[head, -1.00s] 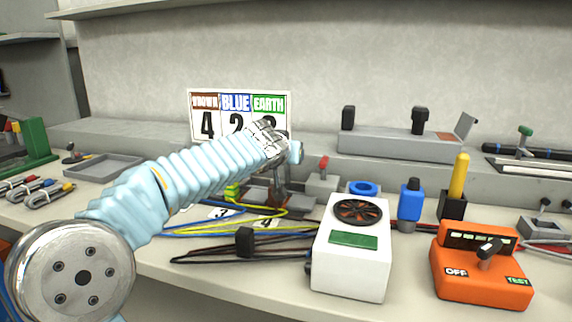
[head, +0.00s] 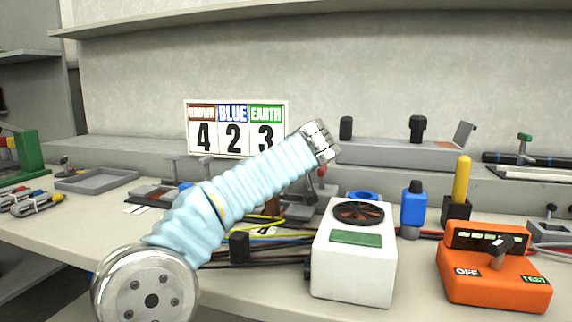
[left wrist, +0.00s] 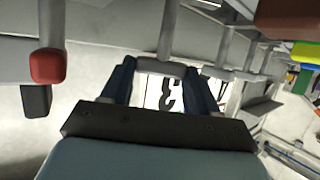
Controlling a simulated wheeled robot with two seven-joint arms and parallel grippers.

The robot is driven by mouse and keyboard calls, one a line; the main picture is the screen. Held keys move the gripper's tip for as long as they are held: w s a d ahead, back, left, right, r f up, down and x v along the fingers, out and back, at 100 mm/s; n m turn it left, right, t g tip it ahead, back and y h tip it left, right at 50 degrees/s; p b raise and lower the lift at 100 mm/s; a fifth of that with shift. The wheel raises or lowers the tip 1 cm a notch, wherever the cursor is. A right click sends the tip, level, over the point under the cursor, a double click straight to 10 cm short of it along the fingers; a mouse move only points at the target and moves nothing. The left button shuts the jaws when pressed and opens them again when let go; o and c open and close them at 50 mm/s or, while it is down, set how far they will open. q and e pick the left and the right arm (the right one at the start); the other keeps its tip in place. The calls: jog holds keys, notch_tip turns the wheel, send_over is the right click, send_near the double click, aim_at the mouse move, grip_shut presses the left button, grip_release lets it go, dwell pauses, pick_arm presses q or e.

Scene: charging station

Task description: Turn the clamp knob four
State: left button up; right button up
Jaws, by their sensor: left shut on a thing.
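My left arm comes in from the left and ends at a metal wrist in the head view, in front of the bench's back; its fingers are hidden there. In the left wrist view my left gripper (left wrist: 163,84) is shut on a grey T-shaped clamp knob (left wrist: 158,67), its crossbar between the two dark fingers. I cannot read this knob's number. Another grey T-shaped knob (left wrist: 229,74) stands beside it on the right. In the head view the clamps are mostly hidden behind my arm. My right gripper is in neither view.
A sign (head: 236,130) reads brown 4, blue 2, earth 3. A red-tipped lever (left wrist: 47,66) is close to the gripper. The white fan box (head: 352,262) and orange switch box (head: 492,268) stand to the right. Loose wires (head: 270,252) lie in front of the clamps.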

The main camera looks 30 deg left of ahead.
pick_arm(q)
jog(key=o, duration=1.1)
jog(key=shift+c, duration=0.2)
jog(key=v, duration=1.2)
